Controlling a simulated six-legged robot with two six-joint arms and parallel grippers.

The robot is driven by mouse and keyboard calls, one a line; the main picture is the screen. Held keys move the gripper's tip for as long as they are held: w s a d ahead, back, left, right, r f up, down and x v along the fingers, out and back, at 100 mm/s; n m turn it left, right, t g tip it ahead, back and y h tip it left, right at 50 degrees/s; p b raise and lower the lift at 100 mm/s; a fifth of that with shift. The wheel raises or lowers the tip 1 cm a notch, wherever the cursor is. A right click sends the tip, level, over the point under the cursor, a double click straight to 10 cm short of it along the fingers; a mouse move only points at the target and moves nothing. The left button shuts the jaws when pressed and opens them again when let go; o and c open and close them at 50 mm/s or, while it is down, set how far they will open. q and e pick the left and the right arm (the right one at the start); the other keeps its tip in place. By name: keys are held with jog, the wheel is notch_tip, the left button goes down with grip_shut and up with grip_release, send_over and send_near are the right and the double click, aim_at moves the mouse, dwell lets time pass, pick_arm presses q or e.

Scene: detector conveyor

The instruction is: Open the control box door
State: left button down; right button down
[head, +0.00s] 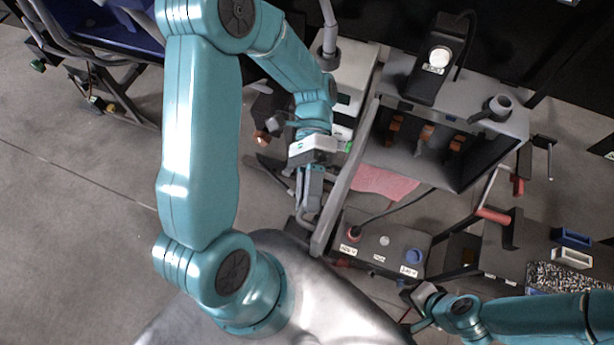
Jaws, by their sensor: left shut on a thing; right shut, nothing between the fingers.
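The control box (402,164) is a grey box at the upper right of centre, its front open and its dark inside showing orange parts. Its door (350,186) is a grey panel seen nearly edge-on, swung out from the box's left side toward me. My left gripper (310,204) is at the door's near end, on its left side, shut on what looks like the door handle; the fingers partly hide the grip. My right gripper (413,308) is low at the right, shut and empty, apart from the door and below the button panel.
A dark button panel (375,263) with red, white and blue buttons stands below the box. A pink cloth (388,182) lies between them. Red-handled levers (493,215) stick out at the right. Blue (571,237) and white (572,257) bins are far right.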

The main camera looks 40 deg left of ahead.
pick_arm(q)
jog(key=shift+f, duration=0.1)
jog(key=c, duration=1.4)
grip_release()
jog(key=shift+c, duration=0.2)
notch_tip(320, 180, up, 20)
jog(key=p, duration=0.3)
jog(key=shift+c, duration=0.3)
